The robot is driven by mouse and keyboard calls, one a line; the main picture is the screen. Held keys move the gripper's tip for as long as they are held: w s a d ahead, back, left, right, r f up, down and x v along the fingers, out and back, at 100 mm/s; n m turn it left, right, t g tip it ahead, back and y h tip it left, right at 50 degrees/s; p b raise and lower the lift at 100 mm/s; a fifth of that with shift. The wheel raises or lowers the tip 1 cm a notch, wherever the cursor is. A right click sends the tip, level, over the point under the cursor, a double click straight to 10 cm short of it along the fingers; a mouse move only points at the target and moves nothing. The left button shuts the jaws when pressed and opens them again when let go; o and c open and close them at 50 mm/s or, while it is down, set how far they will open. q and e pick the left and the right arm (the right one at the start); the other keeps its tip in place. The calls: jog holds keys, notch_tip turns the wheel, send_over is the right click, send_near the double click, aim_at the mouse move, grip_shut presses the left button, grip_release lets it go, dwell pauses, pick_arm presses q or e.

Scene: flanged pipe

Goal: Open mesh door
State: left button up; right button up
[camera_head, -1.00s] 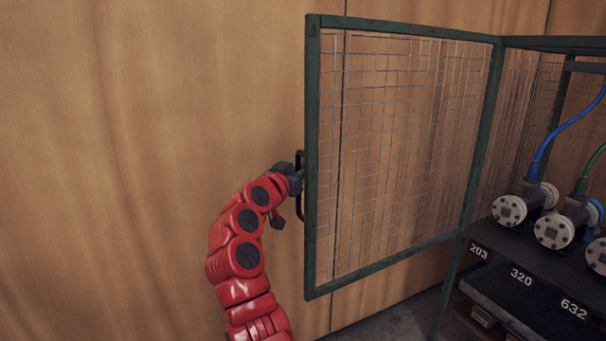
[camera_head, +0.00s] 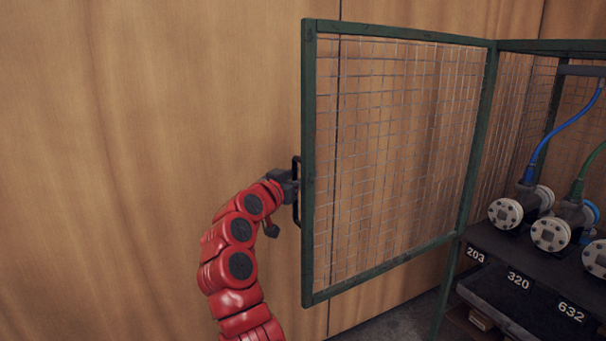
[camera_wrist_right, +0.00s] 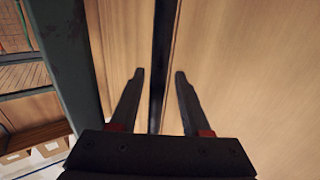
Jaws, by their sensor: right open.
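The mesh door (camera_head: 400,150), a green frame with wire mesh, stands swung out from the rack in the head view. Its far-right side meets the rack, and its free edge is at left. A black handle (camera_head: 296,205) is on that free edge. My right gripper (camera_head: 287,185), on the red arm, is at the handle. In the right wrist view my right gripper (camera_wrist_right: 160,72) is open, with a dark vertical bar showing between the fingers. A green frame post (camera_wrist_right: 68,60) runs left of the fingers. My left gripper is not in view.
The rack shelf (camera_head: 480,238) at right holds several flanged pipe pieces (camera_head: 505,213) with blue and green hoses. Number labels 203, 320 and 632 line its front. A wooden wall (camera_head: 130,120) stands behind the door. Some dark floor (camera_head: 395,325) shows below.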

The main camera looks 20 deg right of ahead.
jog(key=p+v, duration=0.2)
jog(key=v, duration=1.4)
jog(key=shift+s, duration=0.2)
jog(key=shift+a, duration=0.15)
